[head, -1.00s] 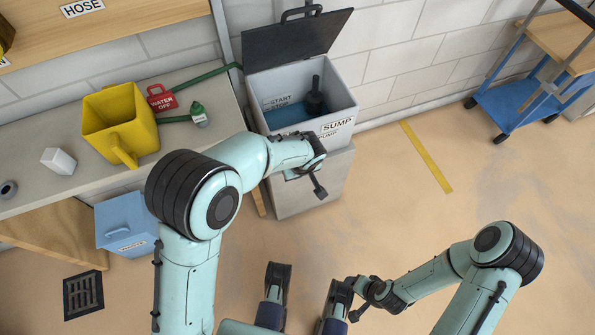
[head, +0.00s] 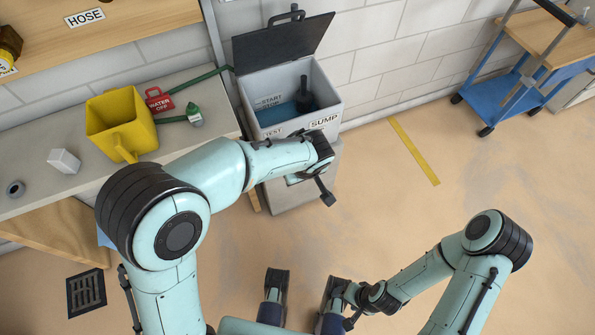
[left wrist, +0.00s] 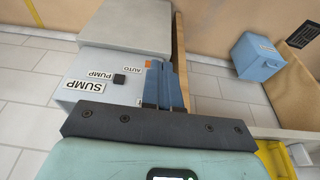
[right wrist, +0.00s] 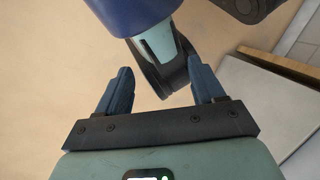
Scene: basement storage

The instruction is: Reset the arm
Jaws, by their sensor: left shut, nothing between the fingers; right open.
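My left gripper (left wrist: 162,85) is shut and empty. In the left wrist view its fingers lie in front of the grey sump box (left wrist: 100,75), beside the SUMP PUMP and AUTO labels; I cannot tell if they touch it. In the head view the left arm reaches across to the front of the sump box (head: 328,97), whose dark lid (head: 280,45) stands open with a black pump (head: 305,98) inside. My right gripper (right wrist: 160,88) is open and empty, low beside my own base; in the head view its fingers are hard to make out.
A blue cart (head: 510,100) stands back right. The floor between is clear, with a yellow strip (head: 415,150).

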